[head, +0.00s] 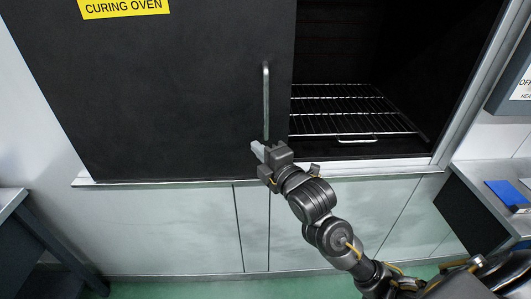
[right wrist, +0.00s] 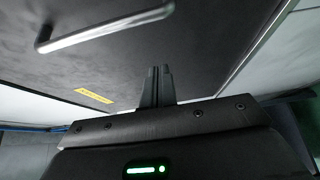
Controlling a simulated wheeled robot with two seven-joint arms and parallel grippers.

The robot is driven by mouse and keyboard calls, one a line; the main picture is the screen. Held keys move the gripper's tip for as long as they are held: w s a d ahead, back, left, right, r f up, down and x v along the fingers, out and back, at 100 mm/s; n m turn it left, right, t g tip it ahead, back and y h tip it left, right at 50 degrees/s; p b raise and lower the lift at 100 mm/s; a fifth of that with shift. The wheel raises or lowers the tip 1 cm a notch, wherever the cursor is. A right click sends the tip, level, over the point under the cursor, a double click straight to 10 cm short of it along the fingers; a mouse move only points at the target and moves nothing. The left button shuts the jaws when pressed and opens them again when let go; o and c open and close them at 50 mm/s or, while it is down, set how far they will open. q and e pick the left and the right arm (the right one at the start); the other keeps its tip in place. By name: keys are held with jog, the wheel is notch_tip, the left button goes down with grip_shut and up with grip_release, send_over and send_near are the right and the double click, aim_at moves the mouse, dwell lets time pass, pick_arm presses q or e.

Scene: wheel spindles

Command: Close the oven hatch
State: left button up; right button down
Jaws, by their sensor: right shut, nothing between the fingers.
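The oven hatch (head: 185,90) is a large black sliding panel with a yellow "CURING OVEN" label (head: 124,8). It covers the left part of the oven, and the right part of the opening is uncovered. Its vertical metal handle (head: 266,102) is near the panel's right edge; it also shows in the right wrist view (right wrist: 105,28). My right gripper (head: 258,150) is shut and empty, just below the handle's lower end and in front of the panel. Its fingers (right wrist: 156,85) show close together in the right wrist view. I cannot tell whether they touch the panel. My left gripper is not in view.
A wire rack (head: 350,108) lies inside the dark oven. A metal frame (head: 470,85) bounds the opening on the right. Pale cabinet doors (head: 185,230) are below. Side counters stand at left (head: 12,203) and right (head: 490,180), the right one bearing a blue item (head: 507,192).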

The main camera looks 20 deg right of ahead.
jog(key=w+d+p, duration=0.2)
jog(key=w, duration=0.1)
jog(key=w+d+p, duration=0.1)
jog(key=w, duration=0.1)
dwell(0.3)
